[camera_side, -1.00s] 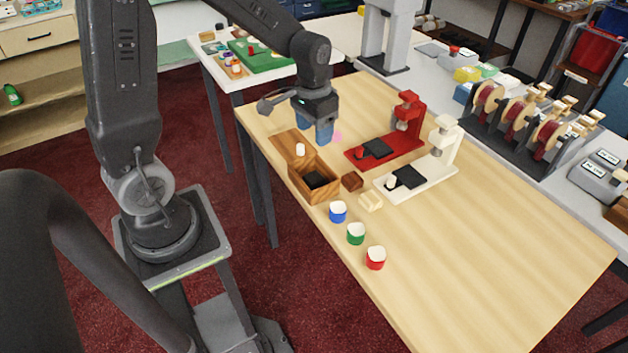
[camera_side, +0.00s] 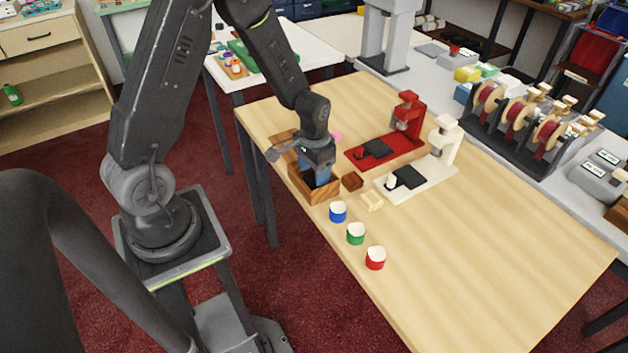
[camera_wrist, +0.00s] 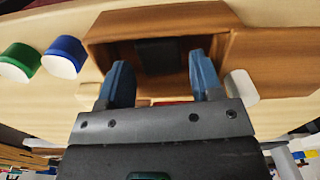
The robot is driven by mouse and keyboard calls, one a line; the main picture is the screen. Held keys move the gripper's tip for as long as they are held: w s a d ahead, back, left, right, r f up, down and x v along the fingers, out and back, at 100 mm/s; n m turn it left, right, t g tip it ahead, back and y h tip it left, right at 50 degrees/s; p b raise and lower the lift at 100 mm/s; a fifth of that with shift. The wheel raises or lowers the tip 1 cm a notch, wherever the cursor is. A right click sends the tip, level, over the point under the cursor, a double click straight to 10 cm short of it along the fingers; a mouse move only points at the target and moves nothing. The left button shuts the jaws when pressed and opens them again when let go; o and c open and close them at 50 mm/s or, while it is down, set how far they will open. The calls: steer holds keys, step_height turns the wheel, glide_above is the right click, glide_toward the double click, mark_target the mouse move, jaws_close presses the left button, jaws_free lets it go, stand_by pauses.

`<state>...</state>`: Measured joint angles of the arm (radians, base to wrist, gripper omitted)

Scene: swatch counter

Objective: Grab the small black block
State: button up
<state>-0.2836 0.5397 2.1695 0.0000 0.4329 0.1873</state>
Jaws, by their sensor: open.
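The small black block (camera_wrist: 158,56) lies inside an open wooden box (camera_wrist: 108,28), seen in the wrist view. In the side view my gripper and the box walls mostly hide it. The box (camera_side: 323,194) stands near the left edge of the table. My gripper (camera_side: 318,174) points down at the box opening. In the wrist view its two blue fingers (camera_wrist: 158,72) are apart, with the block in line between them and nothing gripped. I cannot tell how far the fingertips are above the block.
A white piece (camera_wrist: 239,85) is beside the box. Blue (camera_side: 338,212), green (camera_side: 356,233) and red (camera_side: 376,258) cups stand in front. A brown block (camera_side: 352,181) and a cream block (camera_side: 371,201) are close right. Red (camera_side: 408,118) and white (camera_side: 446,148) stands are further right.

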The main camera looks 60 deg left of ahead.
steer(key=shift+f, duration=1.35)
steer(key=shift+c, duration=0.3)
steer(key=c, duration=0.6)
steer(key=shift+r, duration=0.1)
